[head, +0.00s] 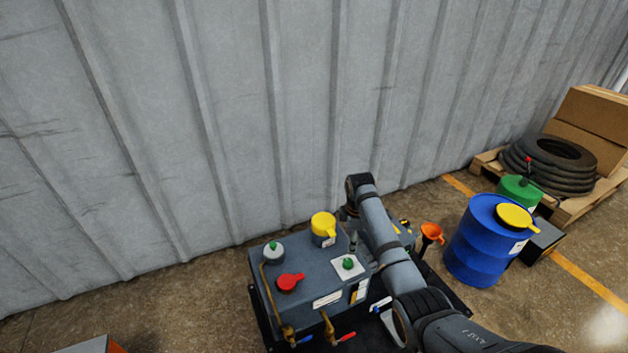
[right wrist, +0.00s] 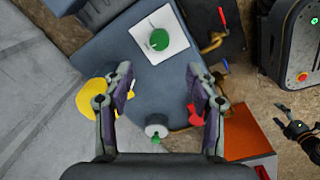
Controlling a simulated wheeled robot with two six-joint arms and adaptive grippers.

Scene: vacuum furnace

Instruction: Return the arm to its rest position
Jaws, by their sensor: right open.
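My right arm reaches from the lower right over the blue-grey vacuum furnace unit (head: 315,255) in the head view. Its gripper in the head view is mostly hidden beside the arm's far end. In the right wrist view my right gripper (right wrist: 158,95) is open and empty, its two fingers apart above the unit's blue-grey top (right wrist: 158,82). A green knob on a white plate (right wrist: 158,40) lies beyond the fingertips. My left gripper (right wrist: 284,116) shows small and dark at the right wrist view's right edge; whether it is open is unclear. It is not in the head view.
The unit carries a yellow cap (head: 323,225), a red knob (head: 290,283) and a grey knob with green top (head: 273,253). An orange funnel (head: 432,233) and blue barrel (head: 478,250) stand right. Behind is a corrugated wall (head: 230,120).

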